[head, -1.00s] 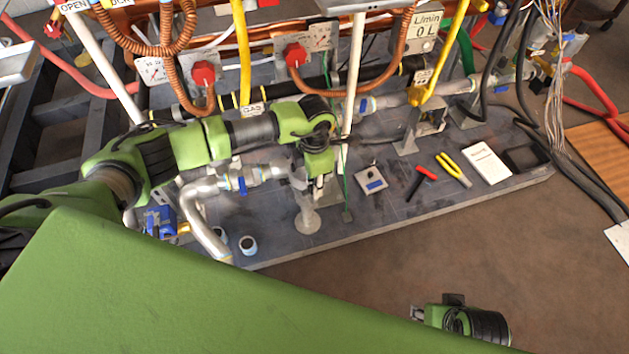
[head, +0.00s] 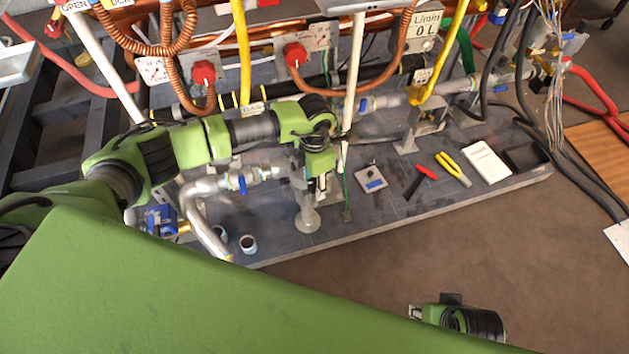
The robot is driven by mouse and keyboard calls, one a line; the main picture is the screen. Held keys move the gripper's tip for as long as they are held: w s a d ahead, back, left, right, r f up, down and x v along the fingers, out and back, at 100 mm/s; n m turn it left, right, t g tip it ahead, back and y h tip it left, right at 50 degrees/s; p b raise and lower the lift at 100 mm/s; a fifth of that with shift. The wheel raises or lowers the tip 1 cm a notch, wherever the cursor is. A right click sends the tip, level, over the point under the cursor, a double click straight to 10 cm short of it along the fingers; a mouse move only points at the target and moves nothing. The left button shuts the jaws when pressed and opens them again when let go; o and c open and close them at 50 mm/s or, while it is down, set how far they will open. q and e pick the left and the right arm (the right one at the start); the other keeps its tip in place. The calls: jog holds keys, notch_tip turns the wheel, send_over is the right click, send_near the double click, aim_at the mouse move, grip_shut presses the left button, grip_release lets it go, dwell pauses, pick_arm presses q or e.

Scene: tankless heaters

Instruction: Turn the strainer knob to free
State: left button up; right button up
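Two red knobs show at the back: a left red knob (head: 203,73) and a right red knob (head: 295,54), each on a pale dial plate. I cannot read which part is the strainer knob. My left arm reaches across the platform, and its gripper (head: 321,186) points down by the grey pipe (head: 205,187) and its round-footed stand (head: 307,222). The wrist hides most of the fingers and what lies under them, so contact and opening cannot be told. My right gripper (head: 415,312) shows small at the bottom, away from the platform; its fingers are unclear.
A white post (head: 354,75) and a thin green wire (head: 346,190) stand close beside my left wrist. Copper hoses and a yellow hose (head: 243,55) hang behind the arm. Red-handled pliers (head: 425,173) and a white card (head: 487,163) lie on the right of the platform.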

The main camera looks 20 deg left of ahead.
aim_at(315, 181)
pick_arm(q)
jog(key=shift+r, duration=0.1)
notch_tip(315, 181, up, 12)
dwell(0.5)
dwell(0.4)
